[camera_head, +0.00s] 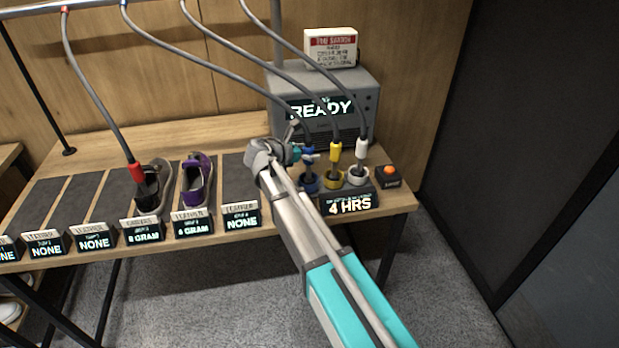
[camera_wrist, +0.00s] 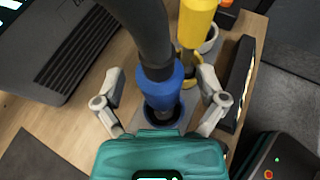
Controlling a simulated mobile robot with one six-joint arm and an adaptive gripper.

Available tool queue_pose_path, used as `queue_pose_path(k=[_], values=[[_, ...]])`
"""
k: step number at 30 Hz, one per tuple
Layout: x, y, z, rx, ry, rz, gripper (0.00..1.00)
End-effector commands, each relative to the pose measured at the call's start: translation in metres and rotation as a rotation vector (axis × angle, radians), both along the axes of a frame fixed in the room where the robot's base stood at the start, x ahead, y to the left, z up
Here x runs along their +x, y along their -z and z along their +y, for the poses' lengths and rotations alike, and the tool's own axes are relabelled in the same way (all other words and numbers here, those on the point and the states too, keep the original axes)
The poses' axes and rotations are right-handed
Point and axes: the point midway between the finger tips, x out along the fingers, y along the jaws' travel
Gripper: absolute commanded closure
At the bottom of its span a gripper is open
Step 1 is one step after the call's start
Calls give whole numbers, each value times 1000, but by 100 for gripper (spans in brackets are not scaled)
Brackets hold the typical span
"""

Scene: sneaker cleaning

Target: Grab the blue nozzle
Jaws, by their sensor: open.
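The blue nozzle (camera_head: 309,154) stands in a blue holder (camera_head: 308,184) at the right end of the table, with a dark hose rising from its top. In the wrist view the blue nozzle (camera_wrist: 160,95) is upright between the two fingers of my gripper (camera_wrist: 160,80). The fingers are open, one on each side of it, with a visible gap on both sides. In the head view my gripper (camera_head: 297,153) is at the height of the nozzle, and my arm hides part of the holder area.
A yellow nozzle (camera_head: 334,152) and a white nozzle (camera_head: 362,147) stand in holders just to the right. A grey machine reading READY (camera_head: 368,98) is behind. A 4 HRS display (camera_head: 347,203) and an orange button (camera_head: 389,171) are close by. A red nozzle (camera_head: 137,172) is at a shoe.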

Motion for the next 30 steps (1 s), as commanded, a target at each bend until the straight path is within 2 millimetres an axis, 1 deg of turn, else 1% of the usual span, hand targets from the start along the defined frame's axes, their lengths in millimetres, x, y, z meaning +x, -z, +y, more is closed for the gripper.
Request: queue_pose_path(k=[10, 11, 12, 14, 15, 17, 18, 20, 21, 25, 30], values=[[0, 0, 0, 0, 0, 0, 10], [0, 0, 0, 0, 0, 0, 11], [0, 0, 0, 0, 0, 0, 19], [0, 0, 0, 0, 0, 0, 30], [0, 0, 0, 0, 0, 0, 37], [0, 0, 0, 0, 0, 0, 49], [0, 0, 0, 0, 0, 0, 56], [0, 0, 0, 0, 0, 0, 67], [0, 0, 0, 0, 0, 0, 75], [0, 0, 0, 0, 0, 0, 99], [0, 0, 0, 0, 0, 0, 100]])
